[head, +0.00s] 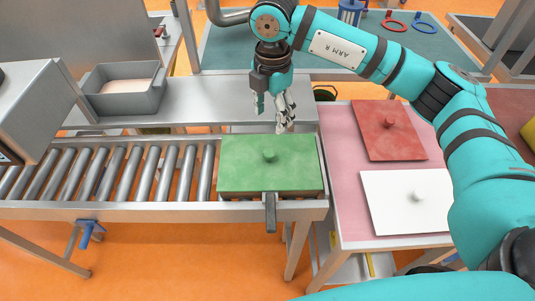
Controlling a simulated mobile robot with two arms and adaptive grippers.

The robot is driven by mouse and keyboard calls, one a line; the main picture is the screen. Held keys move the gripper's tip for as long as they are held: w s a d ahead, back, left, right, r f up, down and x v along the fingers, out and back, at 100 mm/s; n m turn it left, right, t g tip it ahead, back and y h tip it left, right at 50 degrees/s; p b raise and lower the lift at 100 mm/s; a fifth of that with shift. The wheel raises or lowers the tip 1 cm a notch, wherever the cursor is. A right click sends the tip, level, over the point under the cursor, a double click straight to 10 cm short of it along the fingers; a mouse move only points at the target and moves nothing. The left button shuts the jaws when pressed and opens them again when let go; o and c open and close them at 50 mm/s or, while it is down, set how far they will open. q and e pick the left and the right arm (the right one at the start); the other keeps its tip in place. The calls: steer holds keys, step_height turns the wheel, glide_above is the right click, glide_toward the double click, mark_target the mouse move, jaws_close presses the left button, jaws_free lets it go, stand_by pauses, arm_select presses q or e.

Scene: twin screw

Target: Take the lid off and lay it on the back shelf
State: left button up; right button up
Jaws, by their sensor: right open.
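A green lid (240,173) with a small round knob (269,155) on top lies at the right end of the roller conveyor. It covers whatever is under it; a dark grey handle (270,212) sticks out from under its front edge. My right gripper (272,118) is open and empty, pointing down, above and behind the lid, apart from the knob. The back shelf (205,100), a bare grey metal surface, runs behind the conveyor. My left gripper is not in view.
A red lid (388,140) and a white lid (390,195) lie on the pink side table (342,150) at the right. A grey tray (122,103) stands on the left part of the back shelf. The rollers (115,172) left of the green lid are empty. A grey machine (35,105) stands at the left.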

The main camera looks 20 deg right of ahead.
steer(key=p, duration=0.2)
glide_above(269, 152)
steer(key=f, duration=0.5)
steer(key=shift+d+f, duration=0.2)
steer(key=shift+d, duration=0.15)
step_height(269, 152, down, 3)
steer(key=shift+w+a+f, duration=0.1)
steer(key=f+p, duration=0.1)
steer(key=f, duration=0.2)
steer(key=f+p, duration=0.1)
steer(key=shift+a+f+p, duration=0.15)
steer(key=shift+a+p, duration=0.1)
steer(key=shift+p, duration=0.05)
steer(key=shift+f, duration=0.25)
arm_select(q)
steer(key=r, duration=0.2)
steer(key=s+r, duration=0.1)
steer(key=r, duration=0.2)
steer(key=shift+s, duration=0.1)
arm_select(e)
jaws_close()
